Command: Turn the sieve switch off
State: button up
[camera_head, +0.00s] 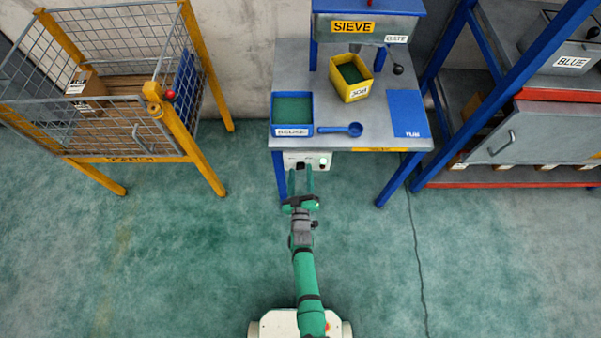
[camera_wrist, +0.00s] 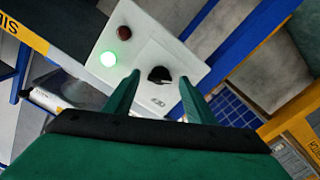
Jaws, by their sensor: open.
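The sieve switch is a black rotary knob (camera_wrist: 159,75) on a pale control box (camera_wrist: 149,50) in the wrist view. A green lamp (camera_wrist: 108,59) glows bright on the box, and a dark red lamp (camera_wrist: 124,33) beside it looks unlit. In the head view the box (camera_head: 307,161) hangs under the front edge of the sieve table (camera_head: 370,141). My gripper (camera_wrist: 157,88) is open, its two green fingers pointing at the box, one on each side of the knob in the picture. I cannot tell whether they touch it. In the head view my gripper (camera_head: 301,178) is just in front of the box.
On the table are a blue bin (camera_head: 292,125), a yellow bin (camera_head: 358,94), a blue scoop (camera_head: 342,129) and a blue sheet (camera_head: 408,113). A yellow-posted cage (camera_head: 193,50) stands left, a blue rack (camera_head: 500,60) right. A cable (camera_head: 416,240) runs along the otherwise clear floor.

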jog(key=shift+w, duration=0.25)
jog(key=c, duration=1)
jog(key=shift+c, duration=0.2)
